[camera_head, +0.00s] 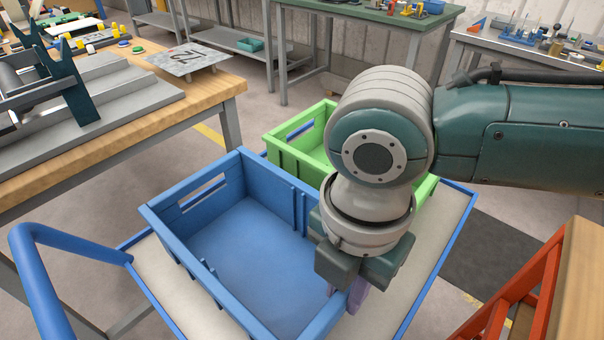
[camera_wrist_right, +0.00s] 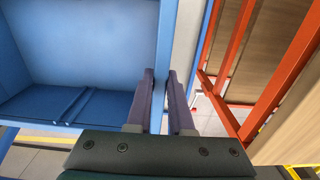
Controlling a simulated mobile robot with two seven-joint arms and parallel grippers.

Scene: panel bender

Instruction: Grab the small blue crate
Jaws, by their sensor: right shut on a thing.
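The blue crate (camera_head: 245,250) sits empty on a trolley with a blue rim (camera_head: 150,290). It has a slot in its back left wall. My right gripper (camera_head: 352,298) points down at the crate's right wall, its purple fingers partly hidden behind the gripper body. In the right wrist view, the fingers (camera_wrist_right: 163,100) stand on either side of the crate's blue wall (camera_wrist_right: 166,45), shut on it. My right wrist hides part of the crate's right side. My left gripper is not in view.
A green crate (camera_head: 288,160) stands behind the blue one on the same trolley, partly hidden by my arm. A wooden workbench (camera_head: 205,95) is at the left. An orange frame (camera_head: 540,285) stands close on the right. The trolley's blue handle (camera_head: 50,235) is at the lower left.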

